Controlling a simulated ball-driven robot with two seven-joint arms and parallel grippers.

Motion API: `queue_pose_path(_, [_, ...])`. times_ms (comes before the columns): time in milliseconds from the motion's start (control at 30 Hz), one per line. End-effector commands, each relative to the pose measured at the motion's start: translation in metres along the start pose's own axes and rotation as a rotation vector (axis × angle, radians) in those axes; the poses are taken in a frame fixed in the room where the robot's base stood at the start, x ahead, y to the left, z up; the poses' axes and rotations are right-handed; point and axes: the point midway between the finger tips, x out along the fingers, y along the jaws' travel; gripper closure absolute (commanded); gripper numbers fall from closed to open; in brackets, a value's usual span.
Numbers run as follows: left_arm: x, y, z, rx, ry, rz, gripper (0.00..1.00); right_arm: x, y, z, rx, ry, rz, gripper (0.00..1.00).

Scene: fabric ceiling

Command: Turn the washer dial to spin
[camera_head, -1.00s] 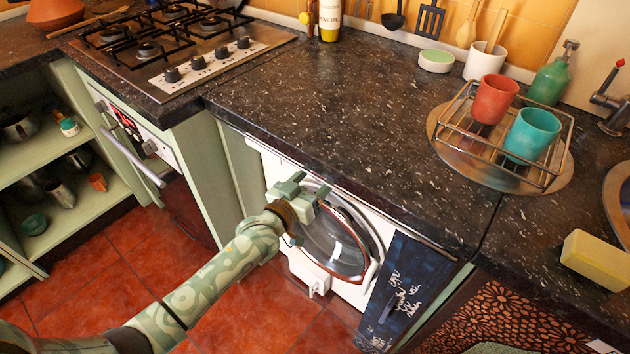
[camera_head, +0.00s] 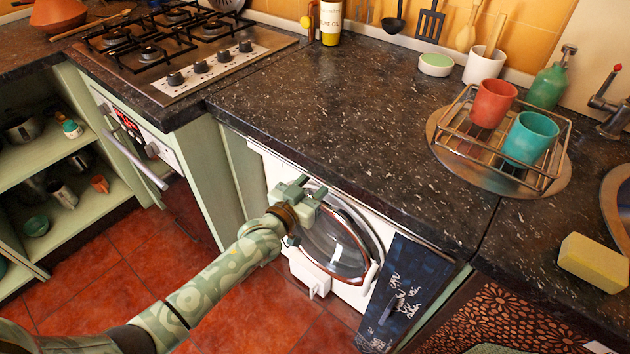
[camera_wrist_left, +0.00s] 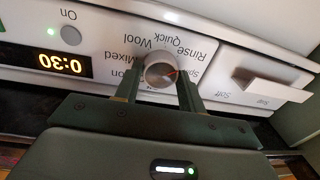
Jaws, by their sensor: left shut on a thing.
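The dial's orange mark points right, towards the partly hidden "Sp…" label (camera_wrist_left: 194,74). The labels appear upside down. My right gripper is not in view.
The lit display (camera_wrist_left: 63,63) reads 0:30 and a green light shows by the "On" button (camera_wrist_left: 71,35). The detergent drawer (camera_wrist_left: 262,85) is right of the dial. The dark counter (camera_head: 330,120) overhangs the washer. A dark blue towel (camera_head: 405,295) hangs at its right.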

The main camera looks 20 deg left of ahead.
Motion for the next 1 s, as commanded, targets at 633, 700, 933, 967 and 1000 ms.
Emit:
queue_pose_path(633, [-0.001,0.000,0.002,0.503,0.028,0.007,0.83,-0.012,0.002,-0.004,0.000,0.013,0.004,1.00])
queue_pose_path(700, [-0.001,0.000,0.003,0.538,0.031,0.008,0.83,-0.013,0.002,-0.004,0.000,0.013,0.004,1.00])
queue_pose_path(933, [-0.001,0.000,0.003,0.609,0.035,0.009,0.83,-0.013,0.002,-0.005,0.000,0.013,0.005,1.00])
queue_pose_path(967, [-0.001,0.000,0.003,0.615,0.035,0.009,0.83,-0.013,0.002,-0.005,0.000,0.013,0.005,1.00])
queue_pose_path(1000, [-0.001,0.000,0.003,0.621,0.035,0.009,0.83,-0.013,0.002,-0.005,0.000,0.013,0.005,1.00])
